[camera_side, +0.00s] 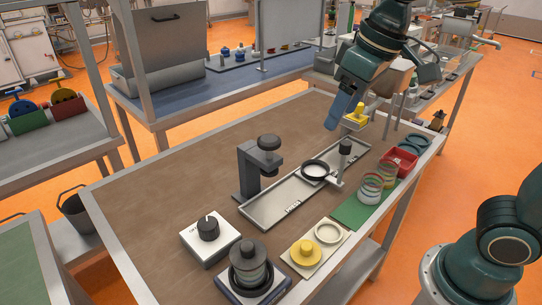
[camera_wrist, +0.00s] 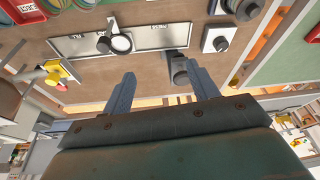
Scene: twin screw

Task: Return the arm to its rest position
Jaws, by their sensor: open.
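My gripper (camera_side: 338,112) hangs above the far right part of the brown table (camera_side: 180,150) in the side view. In the wrist view my gripper (camera_wrist: 158,88) has its two blue fingers well apart, with nothing between them. It is open and touches nothing that I can see. The arm comes in from the upper right of the side view.
A metal tray (camera_side: 270,213) holds a black ring (camera_side: 315,169). A dark stand (camera_side: 250,168) rises beside it. The table's left part is clear.

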